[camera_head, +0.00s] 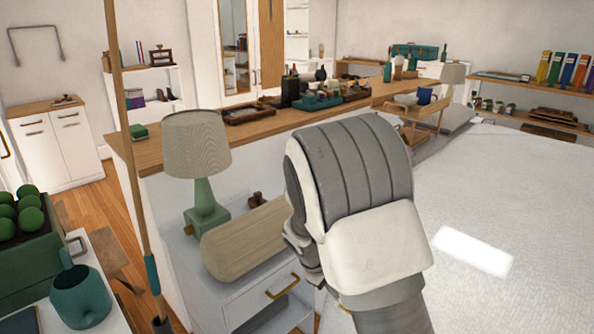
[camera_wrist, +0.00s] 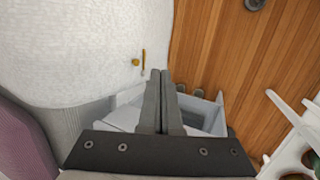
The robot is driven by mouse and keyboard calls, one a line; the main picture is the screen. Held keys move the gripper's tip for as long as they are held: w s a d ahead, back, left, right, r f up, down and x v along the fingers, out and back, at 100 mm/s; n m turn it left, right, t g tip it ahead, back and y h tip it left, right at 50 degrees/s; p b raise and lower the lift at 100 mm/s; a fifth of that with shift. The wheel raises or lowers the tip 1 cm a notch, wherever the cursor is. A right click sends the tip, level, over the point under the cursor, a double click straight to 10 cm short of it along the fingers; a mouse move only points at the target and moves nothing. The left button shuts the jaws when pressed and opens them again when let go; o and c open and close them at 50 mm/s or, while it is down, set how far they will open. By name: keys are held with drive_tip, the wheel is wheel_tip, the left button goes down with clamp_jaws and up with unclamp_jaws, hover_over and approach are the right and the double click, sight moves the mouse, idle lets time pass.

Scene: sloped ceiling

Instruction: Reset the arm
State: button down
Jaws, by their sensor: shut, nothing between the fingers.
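My gripper shows in the wrist view (camera_wrist: 159,78), with its two dark fingers together and nothing between them. It points down past a pale grey open box or drawer (camera_wrist: 205,112) toward the wood floor (camera_wrist: 215,50) and a white textured surface. In the head view my grey and white arm is raised and bent in the middle of the picture. It hides part of the nightstand and the bed behind it. The gripper's fingers cannot be made out in the head view.
A green lamp (camera_head: 203,205) and a beige rolled object (camera_head: 240,240) stand on a white nightstand (camera_head: 265,287) left of my arm. A green mug (camera_head: 80,298) is at the lower left. The white bed (camera_head: 520,200) at right is clear. A thin pole (camera_head: 125,130) stands at left.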

drive_tip(key=s+d+r+m+y, duration=0.25)
drive_tip(key=s+r, duration=0.25)
drive_tip(key=r, duration=0.6)
drive_tip(key=s+d+r+m+t+y, duration=0.1)
drive_tip(key=s+r+m+t, duration=0.15)
drive_tip(key=s+r, duration=0.6)
drive_tip(key=s+d+r+m+t+y, duration=0.1)
drive_tip(key=s+r+m, duration=0.35)
drive_tip(key=s, duration=0.75)
wheel_tip(320, 180, up, 22)
drive_tip(key=p, duration=2.2)
drive_tip(key=shift+w+d+p, duration=0.15)
drive_tip(key=shift+d+p, duration=0.05)
drive_tip(key=shift+p, duration=0.2)
drive_tip(key=shift+r, duration=0.1)
